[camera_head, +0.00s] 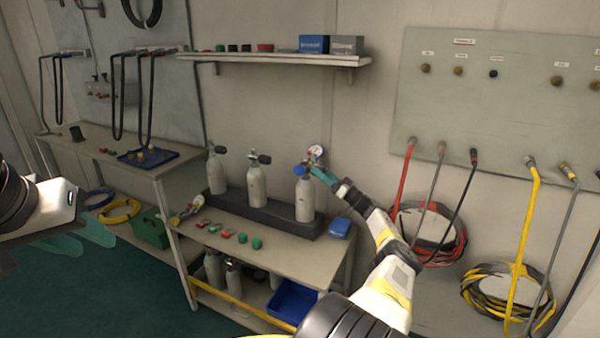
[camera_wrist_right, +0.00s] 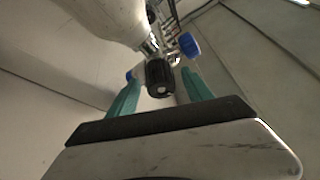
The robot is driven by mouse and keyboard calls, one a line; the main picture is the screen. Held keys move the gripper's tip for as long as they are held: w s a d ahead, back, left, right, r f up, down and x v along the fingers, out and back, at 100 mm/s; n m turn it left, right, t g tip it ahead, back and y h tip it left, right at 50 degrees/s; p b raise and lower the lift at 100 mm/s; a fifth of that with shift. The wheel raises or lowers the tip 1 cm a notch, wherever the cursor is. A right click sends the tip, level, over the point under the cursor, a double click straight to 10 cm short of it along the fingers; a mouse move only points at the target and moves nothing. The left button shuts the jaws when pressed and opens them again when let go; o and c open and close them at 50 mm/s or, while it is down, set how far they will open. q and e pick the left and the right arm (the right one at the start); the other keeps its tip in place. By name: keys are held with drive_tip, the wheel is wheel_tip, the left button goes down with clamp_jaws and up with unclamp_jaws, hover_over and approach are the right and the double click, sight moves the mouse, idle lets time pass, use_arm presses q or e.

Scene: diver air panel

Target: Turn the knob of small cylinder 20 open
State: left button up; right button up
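Three pale small cylinders stand upright in a black rack (camera_head: 265,213) on the table: a left one (camera_head: 217,172), a middle one (camera_head: 257,186) and a right one (camera_head: 305,204). No number 20 is readable. The right cylinder's valve carries a round gauge (camera_head: 316,151) and a blue part (camera_head: 300,170). My right gripper (camera_head: 314,171) is at this valve. In the right wrist view its teal fingers (camera_wrist_right: 160,92) are apart, either side of a black knob (camera_wrist_right: 159,76), with gaps showing. A blue cap (camera_wrist_right: 189,45) is beyond. My left gripper (camera_head: 82,240) is low at left, its teal fingers apparently spread, away from the cylinders.
Red and green small parts (camera_head: 228,234) lie along the table front. A blue box (camera_head: 340,228) sits at its right end. A shelf (camera_head: 280,59) hangs above. Hoses, including a yellow one (camera_head: 526,220), hang from the right panel (camera_head: 500,110). A blue bin (camera_head: 292,300) is below.

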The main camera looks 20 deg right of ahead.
drive_tip(key=v, duration=0.7)
drive_tip(key=shift+s+d, duration=0.2)
drive_tip(key=shift+s, duration=0.1)
drive_tip(key=shift+f, duration=0.1)
